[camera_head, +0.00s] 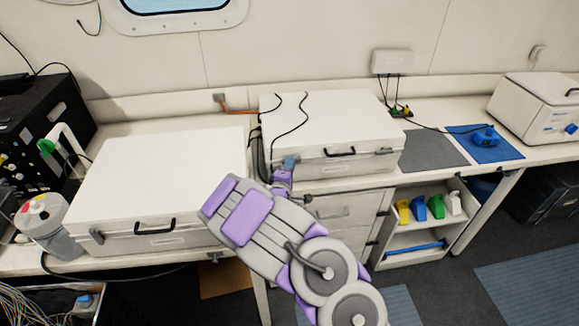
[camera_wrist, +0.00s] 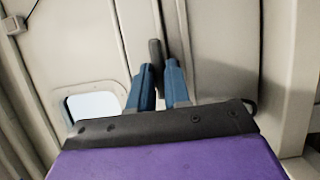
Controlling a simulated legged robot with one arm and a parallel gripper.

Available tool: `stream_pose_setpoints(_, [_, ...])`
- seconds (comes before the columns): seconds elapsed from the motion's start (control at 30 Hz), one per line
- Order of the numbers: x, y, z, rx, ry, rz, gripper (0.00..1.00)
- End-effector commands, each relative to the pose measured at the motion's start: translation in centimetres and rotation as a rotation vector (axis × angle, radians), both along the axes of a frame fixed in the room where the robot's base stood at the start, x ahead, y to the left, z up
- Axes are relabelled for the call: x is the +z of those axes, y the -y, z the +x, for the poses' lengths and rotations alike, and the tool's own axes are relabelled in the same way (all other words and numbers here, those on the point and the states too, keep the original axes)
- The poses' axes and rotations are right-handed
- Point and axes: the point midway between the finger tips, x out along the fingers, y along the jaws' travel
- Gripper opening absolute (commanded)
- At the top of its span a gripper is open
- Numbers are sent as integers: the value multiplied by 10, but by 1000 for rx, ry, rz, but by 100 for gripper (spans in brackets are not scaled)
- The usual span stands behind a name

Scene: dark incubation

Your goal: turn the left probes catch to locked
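Two closed white boxes stand on the bench, a left box (camera_head: 165,175) and a middle box (camera_head: 345,115). My gripper (camera_head: 290,162) is at the front left corner of the middle box and hides any catch there. A grey catch (camera_head: 385,151) shows at that box's front right. The left box has a grey catch (camera_head: 97,237) at its front left. In the wrist view, my gripper's two blue fingers (camera_wrist: 158,88) stand slightly apart with a narrow dark grey bar (camera_wrist: 155,52) between their tips. I cannot tell whether they press on it.
Black handles sit on the left box (camera_head: 155,227) and middle box (camera_head: 340,152). Cables hang between the boxes. A grey mat (camera_head: 428,150) and blue mat (camera_head: 487,141) lie to the right, before another white box (camera_head: 540,105). Drawers (camera_head: 342,212) are below.

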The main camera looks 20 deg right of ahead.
Motion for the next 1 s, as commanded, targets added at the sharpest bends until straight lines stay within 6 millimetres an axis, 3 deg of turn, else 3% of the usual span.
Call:
stream_pose_setpoints(0.17, [-1,0,0,0,-2,0,0])
stream_pose_setpoints(0.67, [-1,-1,0,0,11,58,0])
stream_pose_setpoints(1.0, [2,0,0,-2,80,297,0])
